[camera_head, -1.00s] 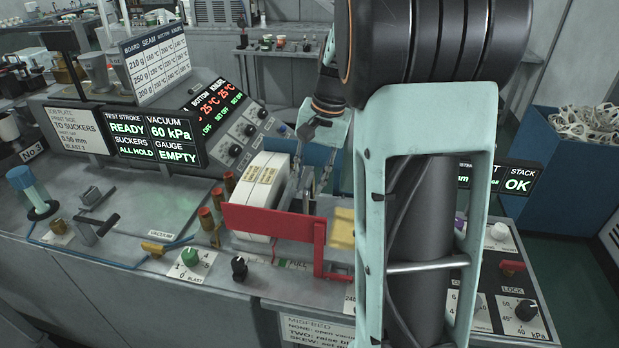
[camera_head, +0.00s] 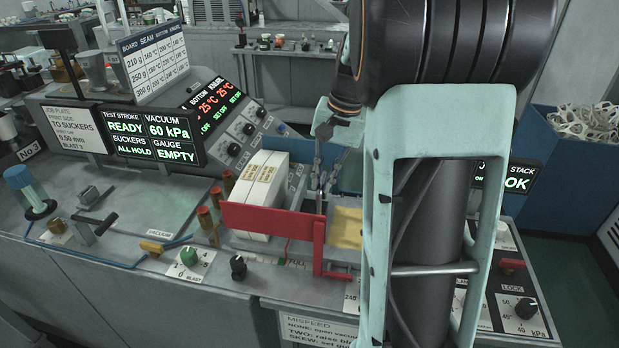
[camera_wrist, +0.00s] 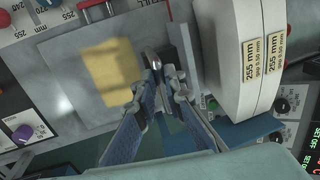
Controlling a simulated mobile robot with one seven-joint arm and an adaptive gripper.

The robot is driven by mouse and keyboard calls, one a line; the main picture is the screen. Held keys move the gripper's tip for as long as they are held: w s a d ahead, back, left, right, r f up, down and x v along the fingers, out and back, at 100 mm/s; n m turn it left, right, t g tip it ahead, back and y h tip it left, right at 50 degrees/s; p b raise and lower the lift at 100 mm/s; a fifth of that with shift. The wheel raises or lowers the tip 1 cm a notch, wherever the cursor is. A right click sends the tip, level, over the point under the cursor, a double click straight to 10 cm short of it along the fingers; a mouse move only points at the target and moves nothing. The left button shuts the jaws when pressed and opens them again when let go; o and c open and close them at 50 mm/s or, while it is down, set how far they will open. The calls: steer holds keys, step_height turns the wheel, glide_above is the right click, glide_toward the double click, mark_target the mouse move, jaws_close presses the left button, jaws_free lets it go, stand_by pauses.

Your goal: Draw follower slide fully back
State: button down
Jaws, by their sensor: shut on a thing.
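My gripper (camera_head: 319,187) is to the right of two white labelled blocks (camera_head: 262,190), behind the red guard plate (camera_head: 270,219). In the wrist view my gripper (camera_wrist: 160,80) has its fingertips closed together on a small dark metal handle (camera_wrist: 152,58), which I take to be the follower slide's. A narrow grey upright plate (camera_wrist: 185,62) stands between the handle and the white blocks. The handle's lower part and the slide's track are hidden by the fingers and the red plate.
A yellow pad (camera_wrist: 112,72) lies on the grey deck beside the fingers; that side of the deck is otherwise clear. The red bracket (camera_head: 320,250) stands close in front of the gripper. A black knob (camera_head: 238,267) and green knob (camera_head: 189,257) sit on the front edge.

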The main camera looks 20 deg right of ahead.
steer(key=s+d, duration=0.6)
steer(key=d, duration=0.3)
steer(key=s+d, duration=0.6)
steer(key=d, duration=0.2)
steer(key=shift+d+b, duration=0.35)
steer(key=shift+b, duration=0.05)
steer(key=shift+r, duration=0.1)
steer(key=c, duration=2)
jaws_free()
steer(key=shift+d, duration=0.15)
steer(key=r, duration=0.4)
steer(key=s+d+r, duration=0.1)
steer(key=r, duration=0.6)
steer(key=shift+s+d+r, duration=0.15)
steer(key=shift+d+r, duration=0.2)
steer(key=shift+r, duration=0.05)
